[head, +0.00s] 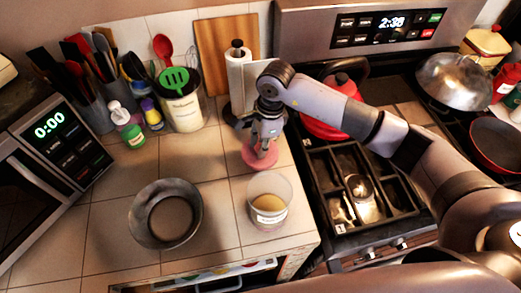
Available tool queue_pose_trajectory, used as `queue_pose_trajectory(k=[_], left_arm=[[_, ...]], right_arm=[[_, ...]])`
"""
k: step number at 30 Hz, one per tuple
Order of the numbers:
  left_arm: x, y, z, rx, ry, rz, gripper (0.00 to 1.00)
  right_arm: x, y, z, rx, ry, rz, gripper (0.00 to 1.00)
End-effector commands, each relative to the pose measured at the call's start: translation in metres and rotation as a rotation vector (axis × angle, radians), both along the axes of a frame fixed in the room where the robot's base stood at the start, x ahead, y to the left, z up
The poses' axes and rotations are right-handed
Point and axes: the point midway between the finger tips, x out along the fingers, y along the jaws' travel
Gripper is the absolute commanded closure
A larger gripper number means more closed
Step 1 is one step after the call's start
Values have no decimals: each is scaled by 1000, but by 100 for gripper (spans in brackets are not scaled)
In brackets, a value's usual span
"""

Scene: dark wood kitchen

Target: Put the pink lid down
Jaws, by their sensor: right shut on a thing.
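The pink lid (254,157) is a round disc with a raised middle, low over the tiled counter or resting on it; I cannot tell which. My right gripper (262,146) points down from above and is shut on the pink lid, hiding part of it. An open, clear container (269,203) with yellowish contents and a label stands just in front of the lid, apart from it. My left gripper is not in view.
A dark metal bowl (143,214) sits to the left on the counter. Utensil holders (182,106), small bottles (130,127) and a paper towel roll (238,75) line the back. The stove (340,225) with a red kettle (323,122) is right. Bare tiles (213,165) lie left of the lid.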

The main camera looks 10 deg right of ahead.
Motion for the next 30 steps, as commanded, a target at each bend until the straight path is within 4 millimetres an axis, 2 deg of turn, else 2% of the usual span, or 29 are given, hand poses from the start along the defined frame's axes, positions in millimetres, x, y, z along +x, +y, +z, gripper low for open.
queue_pose_trajectory(k=[9,20,21,30], left_arm=[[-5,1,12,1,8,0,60],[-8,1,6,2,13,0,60],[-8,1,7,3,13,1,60],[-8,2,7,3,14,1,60]], right_arm=[[-1,0,-40,-1,4,0,100],[-1,0,-46,-1,1,1,100],[0,0,-44,-1,1,1,75],[-1,0,-44,-1,2,0,56]])
